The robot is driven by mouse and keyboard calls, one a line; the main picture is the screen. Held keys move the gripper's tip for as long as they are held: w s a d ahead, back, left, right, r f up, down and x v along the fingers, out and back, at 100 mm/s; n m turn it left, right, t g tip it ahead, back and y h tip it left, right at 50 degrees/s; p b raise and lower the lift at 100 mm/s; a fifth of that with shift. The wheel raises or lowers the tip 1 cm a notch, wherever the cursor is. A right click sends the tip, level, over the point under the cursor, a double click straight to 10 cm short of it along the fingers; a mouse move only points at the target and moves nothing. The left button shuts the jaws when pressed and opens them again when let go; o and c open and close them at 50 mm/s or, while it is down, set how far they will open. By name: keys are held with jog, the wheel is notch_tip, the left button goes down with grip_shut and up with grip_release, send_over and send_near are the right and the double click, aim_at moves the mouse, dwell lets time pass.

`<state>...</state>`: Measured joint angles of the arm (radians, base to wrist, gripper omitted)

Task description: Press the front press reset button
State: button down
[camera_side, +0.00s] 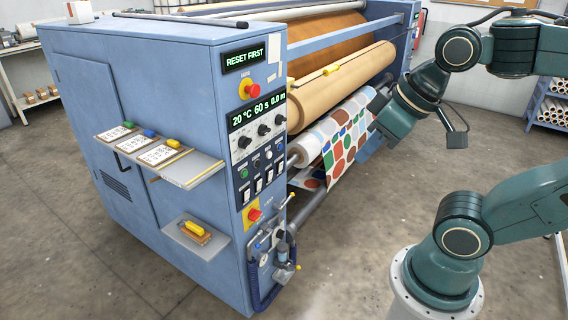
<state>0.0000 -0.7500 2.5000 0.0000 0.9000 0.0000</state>
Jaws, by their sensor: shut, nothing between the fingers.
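The blue calender press (190,75) fills the left and middle of the side view. Its end face has a display reading "RESET FIRST" (245,57) and a control panel (236,150) with a second display reading 20 °C, 60 s and 0.0 m. Small round buttons (244,173) sit below the black knobs; their labels are too small to read, so I cannot tell which is the reset. My gripper (375,115) is shut and empty. In the picture it appears in front of the patterned roll, to the right of the panel and apart from it. Its fingertips are hard to make out.
Red emergency buttons (252,90) (254,215) sit above and below the panel. A shelf (190,171) with cards juts from the left side, with a smaller shelf (205,248) below. Valves and a hose (283,255) stick out at the lower corner. A patterned roll (335,140) lies between.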

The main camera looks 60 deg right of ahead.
aim_at(280, 147)
jog(key=shift+w, duration=0.1)
dwell(0.4)
jog(key=w+d+f+m, duration=0.1)
jog(key=w+d+f, duration=0.1)
jog(key=w+d, duration=0.35)
jog(key=w+d+f+m+t, duration=0.1)
jog(key=w+d+f, duration=0.1)
jog(key=w, duration=0.7)
jog(key=w+d+f+m, duration=0.1)
jog(key=w+d+f, duration=0.1)
jog(key=w+d, duration=0.35)
jog(key=w+d+f+m+t, duration=0.1)
jog(key=w+d+f+m, duration=0.1)
jog(key=d+f, duration=0.8)
jog(key=w+d+f+m+t+h, duration=0.1)
jog(key=w+d+f+m, duration=0.2)
jog(key=d+f, duration=0.7)
jog(key=shift+w+f+m, duration=0.3)
jog(key=shift+w+f, duration=0.4)
jog(key=shift+w, duration=0.05)
jog(key=shift+w, duration=0.1)
jog(key=w, duration=0.8)
jog(key=shift+w, duration=0.3)
jog(key=shift+w, duration=0.4)
dwell(1.2)
